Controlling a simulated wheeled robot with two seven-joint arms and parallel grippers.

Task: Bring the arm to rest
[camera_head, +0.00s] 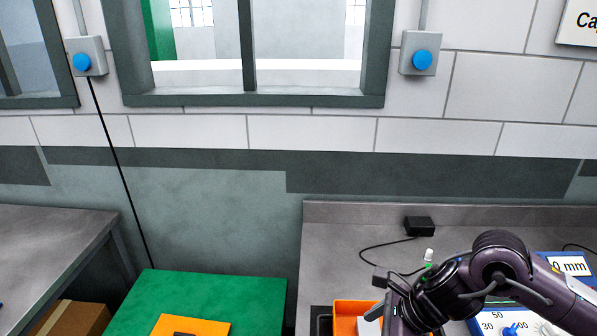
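My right arm, dark purple, comes in from the right over the right-hand grey table (335,240). Its gripper (377,312) is low in the picture, at the right side of an orange bin (343,308), and overlaps it in the view. One grey finger shows; the rest is hidden or cut off, so I cannot tell whether it is open or holds anything. My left gripper is not in view.
A black box (419,226) with a cable and a small white-and-green item (428,256) stand on the right table. Blue-and-white panels (488,324) lie partly behind my arm. A green surface (200,293) bears an orange object (208,327). A grey table (50,235) stands left.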

